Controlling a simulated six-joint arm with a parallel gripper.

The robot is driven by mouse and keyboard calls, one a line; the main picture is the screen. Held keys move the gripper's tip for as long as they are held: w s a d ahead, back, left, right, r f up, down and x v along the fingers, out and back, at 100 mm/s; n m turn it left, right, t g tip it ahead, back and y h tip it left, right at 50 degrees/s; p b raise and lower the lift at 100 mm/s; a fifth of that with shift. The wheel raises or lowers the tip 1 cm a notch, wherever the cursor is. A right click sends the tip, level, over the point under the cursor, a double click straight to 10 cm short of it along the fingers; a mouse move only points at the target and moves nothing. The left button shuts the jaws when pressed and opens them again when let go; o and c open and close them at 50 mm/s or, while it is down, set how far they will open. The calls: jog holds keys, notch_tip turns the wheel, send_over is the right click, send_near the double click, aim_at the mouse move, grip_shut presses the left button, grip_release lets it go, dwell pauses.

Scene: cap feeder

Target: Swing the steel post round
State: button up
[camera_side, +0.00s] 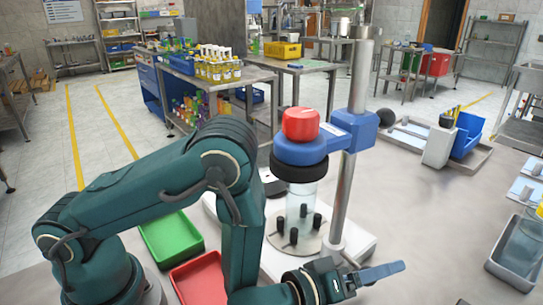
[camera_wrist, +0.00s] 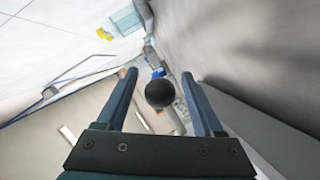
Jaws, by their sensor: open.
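The steel post (camera_side: 341,200) stands upright on a white base plate (camera_side: 362,243) in the side view. A blue arm (camera_side: 300,152) with a red knob (camera_side: 300,123) and a black ring is clamped to it, above a clear cylinder (camera_side: 300,195). A black ball (camera_side: 384,116) shows just right of the blue clamp. My gripper (camera_side: 395,268) is low in front of the base, right of the post and apart from it. In the wrist view my gripper (camera_wrist: 159,75) is open and empty. A black ball (camera_wrist: 160,93) appears between its fingers, beyond them; I cannot tell its distance.
A green tray (camera_side: 172,240) and a red tray (camera_side: 200,278) lie left of the base, near my arm. Several dark pegs (camera_side: 293,235) stand under the cylinder. A blue bin (camera_side: 467,136) is at the back right, and a clear container (camera_side: 517,250) at the right edge. The tabletop between is clear.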

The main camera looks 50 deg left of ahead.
jog(key=shift+w+d+f, duration=0.15)
jog(key=shift+w, duration=0.5)
grip_shut()
dwell(1.0)
